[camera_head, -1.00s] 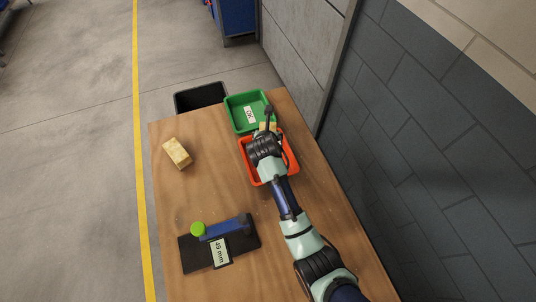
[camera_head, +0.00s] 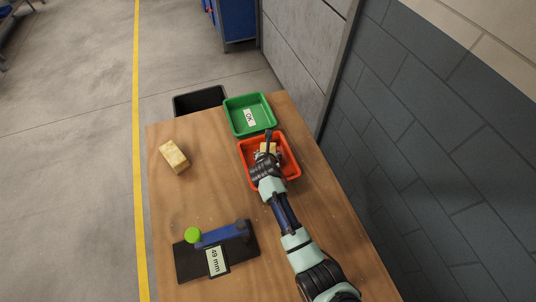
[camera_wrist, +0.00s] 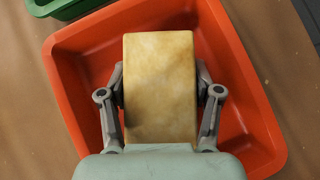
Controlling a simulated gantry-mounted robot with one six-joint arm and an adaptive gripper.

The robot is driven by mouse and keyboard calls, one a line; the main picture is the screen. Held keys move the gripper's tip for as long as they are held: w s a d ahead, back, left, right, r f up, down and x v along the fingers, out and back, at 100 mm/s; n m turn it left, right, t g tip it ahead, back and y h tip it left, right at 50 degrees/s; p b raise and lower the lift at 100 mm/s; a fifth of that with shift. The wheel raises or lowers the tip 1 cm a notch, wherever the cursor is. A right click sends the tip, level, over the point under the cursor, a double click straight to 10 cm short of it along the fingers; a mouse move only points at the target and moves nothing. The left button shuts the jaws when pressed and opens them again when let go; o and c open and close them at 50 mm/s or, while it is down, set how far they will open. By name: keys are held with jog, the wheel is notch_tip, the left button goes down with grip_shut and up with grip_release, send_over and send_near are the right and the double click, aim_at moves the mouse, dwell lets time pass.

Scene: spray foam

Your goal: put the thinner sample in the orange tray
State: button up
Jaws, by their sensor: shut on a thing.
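My gripper (camera_head: 267,154) is over the orange tray (camera_head: 291,172) and is shut on a yellow foam sample (camera_wrist: 160,80). The wrist view shows the sample between the two fingers, with the orange tray (camera_wrist: 70,45) around it below. I cannot tell whether the sample touches the tray floor. A second yellow foam sample (camera_head: 173,157) lies on the left of the table, apart from my gripper.
A green tray (camera_head: 262,105) marked OK stands behind the orange tray. A black bin (camera_head: 199,99) is beyond the table's far edge. A blue gauge (camera_head: 220,236) on a black base reads 49 mm at the front left. The table's middle is clear.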

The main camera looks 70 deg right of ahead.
jog(key=o, duration=1.3)
jog(key=shift+f, duration=0.15)
jog(key=shift+r, duration=0.2)
jog(key=p+v, duration=0.4)
jog(key=v, duration=0.8)
jog(key=shift+s, duration=0.1)
